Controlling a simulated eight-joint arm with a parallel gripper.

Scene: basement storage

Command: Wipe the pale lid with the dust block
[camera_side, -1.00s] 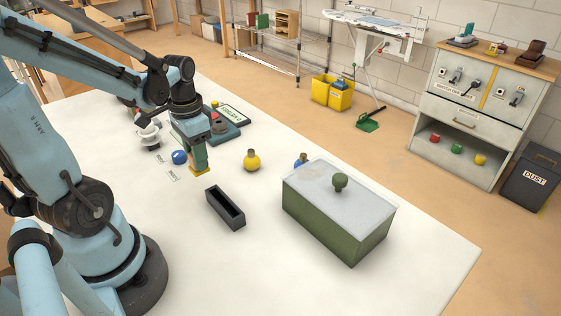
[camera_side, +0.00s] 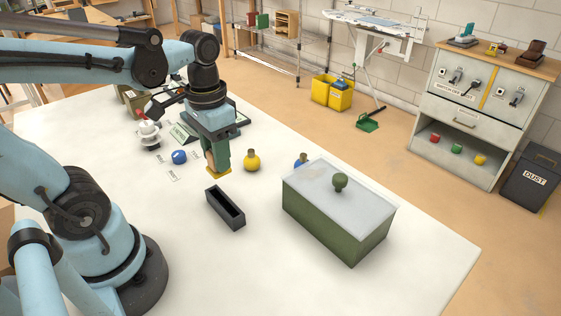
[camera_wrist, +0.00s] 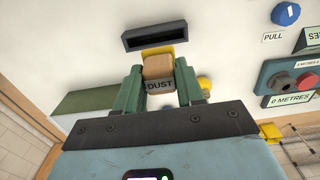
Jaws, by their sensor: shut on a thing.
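My gripper (camera_side: 217,164) points down above the white table and is shut on the dust block. In the wrist view the block (camera_wrist: 159,69) is tan with a yellow underside and a "DUST" label, held between the two green fingers (camera_wrist: 160,85). In the side view the block's yellow bottom (camera_side: 218,173) shows just above the tabletop, apart from the lid.
An open black tray (camera_side: 213,202) lies between my gripper and the green box (camera_side: 325,226). A blue knob (camera_side: 179,157) and white fitting (camera_side: 149,134) are at left. The front table is clear.

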